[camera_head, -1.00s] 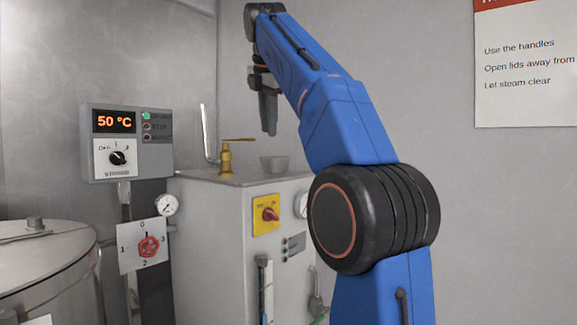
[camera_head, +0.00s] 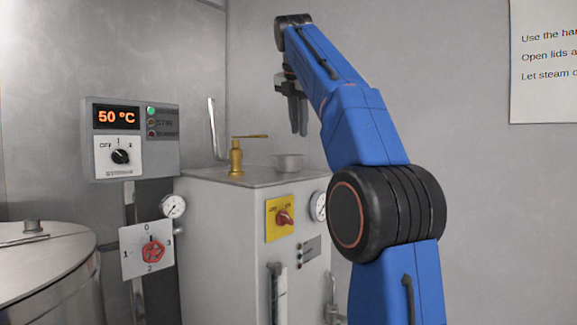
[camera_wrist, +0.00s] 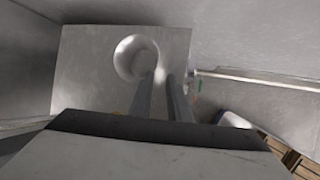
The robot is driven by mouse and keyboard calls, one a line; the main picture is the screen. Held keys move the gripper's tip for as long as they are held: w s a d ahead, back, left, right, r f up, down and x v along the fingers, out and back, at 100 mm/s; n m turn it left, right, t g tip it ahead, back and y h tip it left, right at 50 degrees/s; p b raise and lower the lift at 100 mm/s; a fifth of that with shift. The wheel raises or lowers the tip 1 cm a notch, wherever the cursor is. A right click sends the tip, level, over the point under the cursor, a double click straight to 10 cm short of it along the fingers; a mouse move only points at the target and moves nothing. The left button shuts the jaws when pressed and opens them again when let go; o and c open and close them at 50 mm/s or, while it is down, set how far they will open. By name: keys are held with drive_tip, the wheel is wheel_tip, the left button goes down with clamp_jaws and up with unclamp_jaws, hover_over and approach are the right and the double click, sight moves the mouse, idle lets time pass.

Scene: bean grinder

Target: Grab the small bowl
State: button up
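The small bowl (camera_head: 288,163) is grey and stands upright on the flat top of the pale metal cabinet (camera_head: 215,220). In the wrist view the bowl (camera_wrist: 130,57) is round and looks empty, near one edge of the cabinet top (camera_wrist: 80,70). My gripper (camera_head: 299,132) hangs above the cabinet, fingers pointing down, with a clear gap over the bowl in the head view. In the wrist view my gripper (camera_wrist: 164,78) shows two fingers with a narrow gap and nothing between them. One fingertip overlaps the bowl's lower right rim in the picture.
A brass valve with a lever (camera_head: 237,155) stands left of the bowl. A bent metal pipe (camera_head: 215,130) rises behind it. A control box reading 50 °C (camera_head: 130,140) and a steel vessel (camera_head: 50,270) are at the left. Wooden slats (camera_wrist: 285,150) show at the wrist view's lower right.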

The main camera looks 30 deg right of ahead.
sight(300, 159)
drive_tip(key=x, duration=1.2)
drive_tip(key=shift+w+a+f, duration=0.1)
drive_tip(key=shift+a+f, duration=0.05)
drive_tip(key=shift+f, duration=0.05)
drive_tip(key=shift+c, duration=0.2)
clamp_jaws()
